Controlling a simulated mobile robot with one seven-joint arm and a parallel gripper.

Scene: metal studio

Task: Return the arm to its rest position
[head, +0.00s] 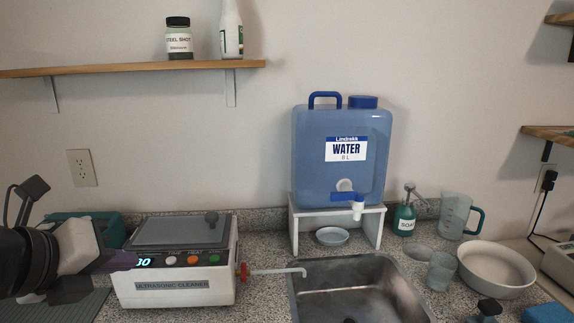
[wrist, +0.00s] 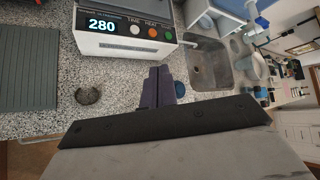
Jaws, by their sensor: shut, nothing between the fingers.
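My arm comes in at the left edge of the head view. My gripper (head: 128,260) is in front of the left part of the ultrasonic cleaner (head: 180,291) and hides part of its display. In the wrist view the dark fingers of my gripper (wrist: 161,75) are together with nothing between them. The cleaner (wrist: 125,42) is beyond them at the upper left, its display reading 280. From these views I cannot tell whether the fingertips touch anything.
A ribbed grey mat (wrist: 28,72) and a small round dish (wrist: 89,94) lie near the cleaner. The metal sink (head: 350,290), blue water container (head: 342,165) on a white stand, soap bottle (head: 404,221), beaker (head: 453,216) and white bowl (head: 496,270) are to the right.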

